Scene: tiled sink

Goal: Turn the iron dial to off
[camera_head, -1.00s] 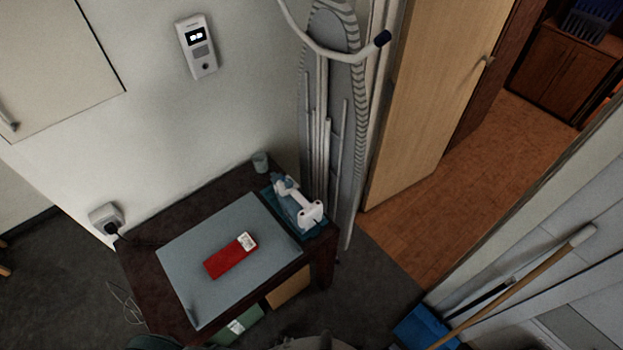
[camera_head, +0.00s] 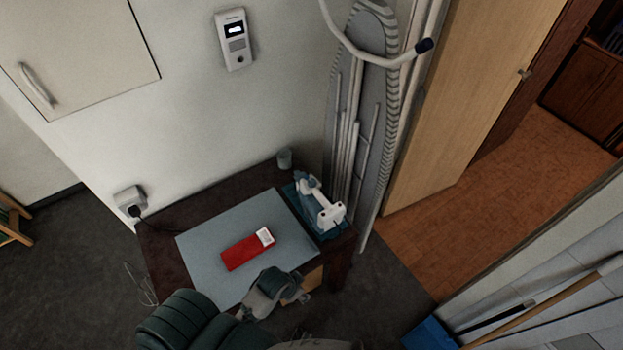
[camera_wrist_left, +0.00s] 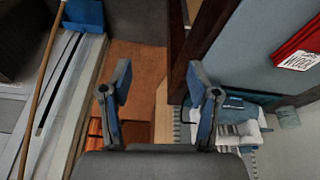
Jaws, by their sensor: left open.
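The white and blue iron (camera_head: 320,207) rests on a blue base at the right end of the dark table. It also shows in the left wrist view (camera_wrist_left: 235,130), low and right of centre, partly behind the right finger. I cannot make out its dial. My left gripper (camera_wrist_left: 162,85) is open with nothing between its fingers. In the head view my left arm reaches in at the bottom, over the table's near edge, apart from the iron; its fingers are not clear there. My right gripper is not in view.
A red item with a white label (camera_head: 248,249) lies on the grey mat (camera_head: 205,246). A cup (camera_head: 285,158) stands behind the iron. An ironing board (camera_head: 362,120) leans close behind the table. A wall socket with a plug (camera_head: 130,203) is at left.

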